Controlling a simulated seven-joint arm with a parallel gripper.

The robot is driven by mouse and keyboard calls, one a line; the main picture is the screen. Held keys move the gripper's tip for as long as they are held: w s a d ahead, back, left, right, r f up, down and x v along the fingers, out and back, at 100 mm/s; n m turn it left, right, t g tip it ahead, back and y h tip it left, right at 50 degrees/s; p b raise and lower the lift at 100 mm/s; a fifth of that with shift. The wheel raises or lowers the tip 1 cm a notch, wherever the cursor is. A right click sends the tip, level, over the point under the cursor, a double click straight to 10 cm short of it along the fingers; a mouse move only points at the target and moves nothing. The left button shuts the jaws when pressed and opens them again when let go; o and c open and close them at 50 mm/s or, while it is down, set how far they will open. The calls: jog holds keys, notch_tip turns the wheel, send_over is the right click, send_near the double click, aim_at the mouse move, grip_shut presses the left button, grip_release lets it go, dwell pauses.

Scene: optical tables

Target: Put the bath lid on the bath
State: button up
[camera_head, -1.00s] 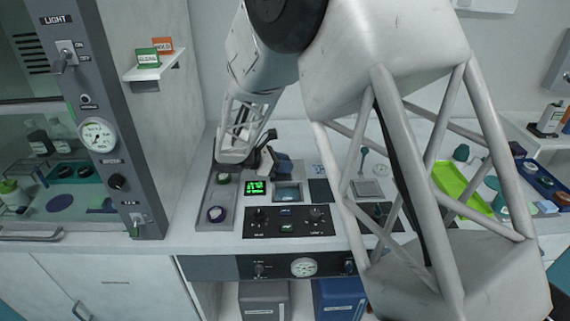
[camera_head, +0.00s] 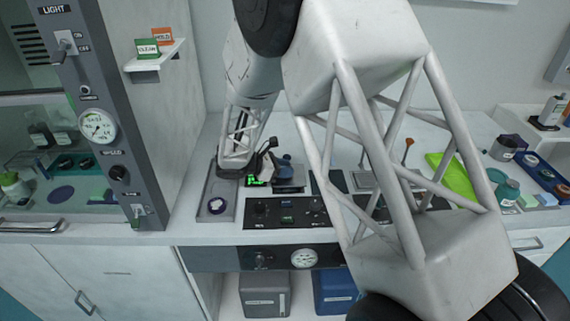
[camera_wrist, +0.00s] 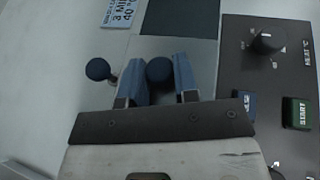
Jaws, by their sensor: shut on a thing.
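My gripper (camera_head: 285,166) is low over the bath (camera_head: 289,187) on the bench panel. In the wrist view its two blue fingers (camera_wrist: 158,82) are shut on a round dark-blue knob, which I take as the handle of the bath lid (camera_wrist: 150,48). A flat grey plate shows under the fingers; its edges are partly hidden by the gripper. I cannot tell whether the lid touches the bath rim or is just above it. A second dark ball (camera_wrist: 97,68) on a short stem stands left of the fingers.
A control panel (camera_head: 285,211) with knobs and a green START button (camera_wrist: 299,113) lies in front of the bath. A grey tray (camera_head: 217,208) is at left, beside the lit green display (camera_head: 257,181). A bright green tray (camera_head: 455,178) is farther right.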

jog(key=shift+f, duration=0.8)
jog(key=shift+f, duration=0.65)
jog(key=o, duration=1.1)
jog(key=shift+v, duration=3.9)
